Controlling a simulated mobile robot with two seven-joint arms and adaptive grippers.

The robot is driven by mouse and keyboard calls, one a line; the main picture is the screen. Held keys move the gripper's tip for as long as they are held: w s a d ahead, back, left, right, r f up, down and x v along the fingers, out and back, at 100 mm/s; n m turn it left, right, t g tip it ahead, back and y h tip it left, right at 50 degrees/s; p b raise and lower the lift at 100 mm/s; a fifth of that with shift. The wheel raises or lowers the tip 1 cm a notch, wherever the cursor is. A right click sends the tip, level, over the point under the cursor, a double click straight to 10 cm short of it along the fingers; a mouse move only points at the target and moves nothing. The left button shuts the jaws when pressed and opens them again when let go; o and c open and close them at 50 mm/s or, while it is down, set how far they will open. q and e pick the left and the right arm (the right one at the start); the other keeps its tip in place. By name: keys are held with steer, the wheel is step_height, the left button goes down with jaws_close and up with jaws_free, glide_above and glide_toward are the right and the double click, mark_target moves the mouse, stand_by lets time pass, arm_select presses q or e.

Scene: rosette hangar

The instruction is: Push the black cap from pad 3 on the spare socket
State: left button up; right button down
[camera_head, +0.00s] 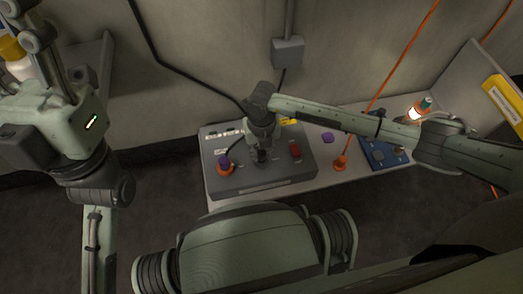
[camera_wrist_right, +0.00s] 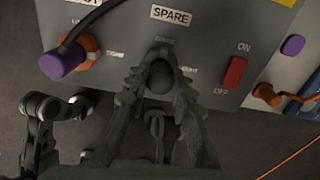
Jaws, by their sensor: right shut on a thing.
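My right gripper (camera_head: 262,156) is over the middle of the grey panel box (camera_head: 222,146). In the right wrist view, my right gripper (camera_wrist_right: 158,70) is shut on a dark round piece, the black cap (camera_wrist_right: 158,86), just below the SPARE label (camera_wrist_right: 170,15). The fingers and cap hide the spare socket, so I cannot tell how far the cap sits on it. The blue pad tray (camera_head: 372,149) lies to the right of the panel; its pad numbers are too small to read. My left gripper (camera_head: 40,45) is at the upper left, away from the panel, its fingers partly cut off.
An orange socket with a purple cap and black cable (camera_wrist_right: 62,60) is left of the spare place. A red ON/OFF switch (camera_wrist_right: 234,72) is to its right. A loose purple cap (camera_head: 327,137) and an orange plug (camera_head: 341,163) lie between panel and tray. A bottle (camera_head: 414,112) stands behind the tray.

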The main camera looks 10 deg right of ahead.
steer(key=shift+f, duration=0.1)
steer(key=c, duration=1.2)
jaws_free()
step_height(320, 180, up, 12)
steer(key=shift+r, duration=0.1)
